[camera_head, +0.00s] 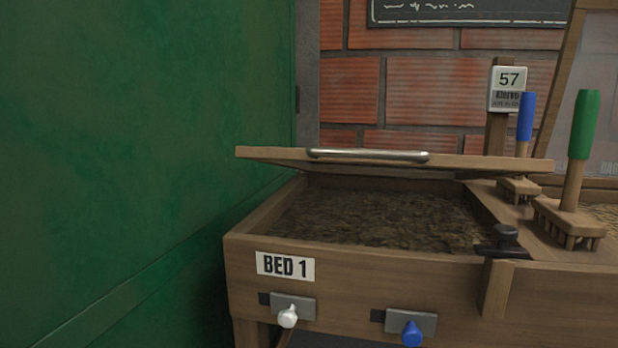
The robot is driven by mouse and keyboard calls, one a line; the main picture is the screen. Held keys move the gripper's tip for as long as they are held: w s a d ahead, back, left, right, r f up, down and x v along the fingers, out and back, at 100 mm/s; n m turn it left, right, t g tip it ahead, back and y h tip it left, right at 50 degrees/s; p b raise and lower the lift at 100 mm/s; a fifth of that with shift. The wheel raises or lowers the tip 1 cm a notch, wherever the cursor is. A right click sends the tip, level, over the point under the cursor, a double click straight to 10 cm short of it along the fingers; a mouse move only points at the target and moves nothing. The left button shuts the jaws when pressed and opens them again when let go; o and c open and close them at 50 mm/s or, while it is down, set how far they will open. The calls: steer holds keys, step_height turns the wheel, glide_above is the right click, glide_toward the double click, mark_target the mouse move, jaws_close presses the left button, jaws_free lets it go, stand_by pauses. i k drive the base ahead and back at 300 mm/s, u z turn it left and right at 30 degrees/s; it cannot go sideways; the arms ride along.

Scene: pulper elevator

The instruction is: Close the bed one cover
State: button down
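The bed one cover (270,156) is a wooden lid with a metal bar handle (368,156) along its front edge. It is tilted up at a low angle over the wooden box labelled BED 1 (240,262), with a gap between its front edge and the box rim. Dark, soil-like material (375,217) shows inside the box through the gap. The cover's rear edge is hidden. My gripper is not in view.
A green wall or panel (140,150) fills the left. White (288,317) and blue (411,334) knobs are on the box front. A black knob (505,238) sits at its right corner. Green-handled (583,125) and blue-handled (526,118) rakes stand right, near a sign reading 57 (508,87).

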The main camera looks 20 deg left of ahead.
mark_target(330, 160)
steer(key=u, duration=1.35)
steer(key=k, duration=0.75)
steer(key=z, duration=0.9)
steer(key=i, duration=0.5)
steer(key=u, duration=0.05)
